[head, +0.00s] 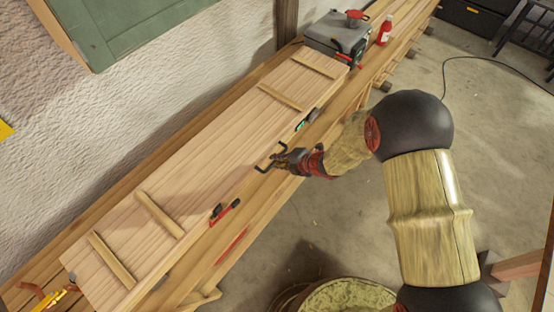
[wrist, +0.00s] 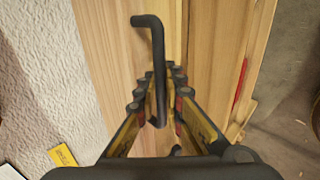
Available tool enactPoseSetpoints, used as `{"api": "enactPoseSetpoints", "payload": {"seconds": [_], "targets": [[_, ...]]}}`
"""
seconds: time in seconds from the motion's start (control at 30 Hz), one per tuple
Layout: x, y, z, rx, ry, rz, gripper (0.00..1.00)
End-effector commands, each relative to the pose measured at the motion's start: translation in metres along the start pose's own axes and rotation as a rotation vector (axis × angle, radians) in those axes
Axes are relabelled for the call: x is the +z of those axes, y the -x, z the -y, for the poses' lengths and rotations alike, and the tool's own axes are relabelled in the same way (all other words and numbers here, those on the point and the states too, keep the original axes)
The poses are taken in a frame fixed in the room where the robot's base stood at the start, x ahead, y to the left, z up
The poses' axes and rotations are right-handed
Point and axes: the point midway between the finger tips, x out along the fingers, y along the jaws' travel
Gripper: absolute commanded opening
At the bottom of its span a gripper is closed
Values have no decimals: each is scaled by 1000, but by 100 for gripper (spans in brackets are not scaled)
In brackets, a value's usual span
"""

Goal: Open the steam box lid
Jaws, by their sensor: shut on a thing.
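The steam box is a long wooden box lying along the workbench, with its flat plank lid (head: 210,155) on top, crossed by several battens. The lid lies flat and looks closed. A black bent handle (head: 264,165) sticks out at the middle of the lid's front edge. My gripper (head: 280,161) is at this handle, reaching in from the right. In the wrist view my gripper (wrist: 163,98) is shut on the black handle (wrist: 157,50), which runs between its two fingers. The far end of the handle is partly hidden by the fingers.
A red-handled latch (head: 224,212) and a green-and-dark latch (head: 305,119) sit along the box's front side. A grey metal unit (head: 338,38) and a red bottle (head: 384,31) stand at the bench's far end. A white wall (head: 130,110) rises behind. The floor at right is mostly open.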

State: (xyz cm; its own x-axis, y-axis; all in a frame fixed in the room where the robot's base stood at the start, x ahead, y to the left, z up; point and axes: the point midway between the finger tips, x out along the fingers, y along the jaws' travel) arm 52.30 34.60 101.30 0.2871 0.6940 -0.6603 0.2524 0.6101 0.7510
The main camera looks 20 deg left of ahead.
Motion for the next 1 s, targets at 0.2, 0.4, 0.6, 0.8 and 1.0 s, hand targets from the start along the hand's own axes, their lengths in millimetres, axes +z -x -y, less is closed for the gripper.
{"api": "enactPoseSetpoints", "payload": {"seconds": [0.2,0.4,0.6,0.8,1.0], "targets": [[0,0,0,0,-1,0,0],[0,10,-15,2,1,1,0],[1,27,-40,3,1,1,0],[0,42,-62,4,1,0,0],[0,44,-65,2,0,0,0]]}}
